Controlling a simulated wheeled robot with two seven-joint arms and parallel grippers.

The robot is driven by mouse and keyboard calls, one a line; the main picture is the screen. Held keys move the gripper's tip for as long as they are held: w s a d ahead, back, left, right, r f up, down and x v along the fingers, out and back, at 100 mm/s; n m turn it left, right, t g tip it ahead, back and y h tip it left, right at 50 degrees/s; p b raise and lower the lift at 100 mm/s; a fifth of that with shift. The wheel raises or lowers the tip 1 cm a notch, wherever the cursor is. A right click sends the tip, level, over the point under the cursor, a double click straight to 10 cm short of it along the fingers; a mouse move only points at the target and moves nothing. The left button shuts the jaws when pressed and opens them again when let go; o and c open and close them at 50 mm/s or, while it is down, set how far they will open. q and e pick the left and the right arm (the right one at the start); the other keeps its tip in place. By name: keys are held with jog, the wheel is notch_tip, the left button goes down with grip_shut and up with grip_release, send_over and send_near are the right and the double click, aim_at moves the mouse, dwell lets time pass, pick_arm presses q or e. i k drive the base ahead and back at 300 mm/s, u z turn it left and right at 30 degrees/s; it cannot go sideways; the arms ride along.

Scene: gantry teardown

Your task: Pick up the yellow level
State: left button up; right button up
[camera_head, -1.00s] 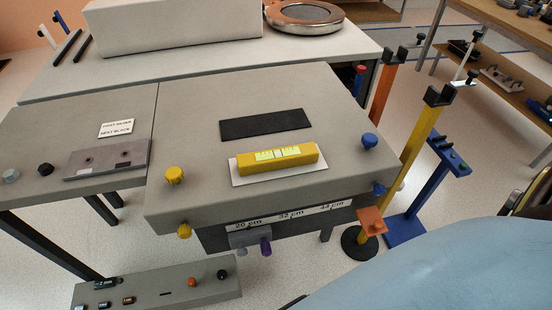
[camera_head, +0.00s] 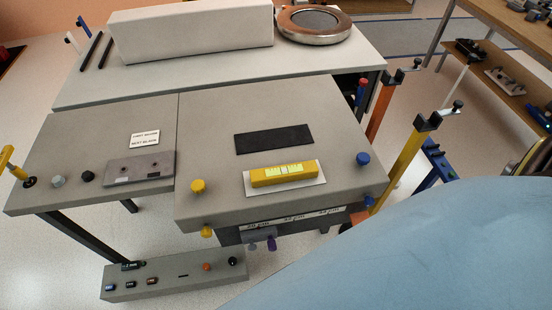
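The yellow level (camera_head: 283,174) is a yellow bar with pale green vials. It lies on a white pad (camera_head: 315,187) near the front of the grey bench top (camera_head: 217,150). Nothing touches it from above. Neither of my grippers shows in the head view. A large pale blue surface fills the lower right and hides the floor and part of the stands there.
A black mat (camera_head: 274,139) lies behind the level. A yellow knob (camera_head: 198,187) and a blue knob (camera_head: 363,159) flank it. A grey control box (camera_head: 175,275) sits low in front. A yellow post (camera_head: 402,165) stands right of the bench.

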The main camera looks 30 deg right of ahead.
aim_at(274, 175)
jog(key=u, duration=0.8)
jog(key=k, duration=0.9)
jog(key=z, duration=1)
jog(key=i, duration=0.5)
jog(key=u, duration=0.05)
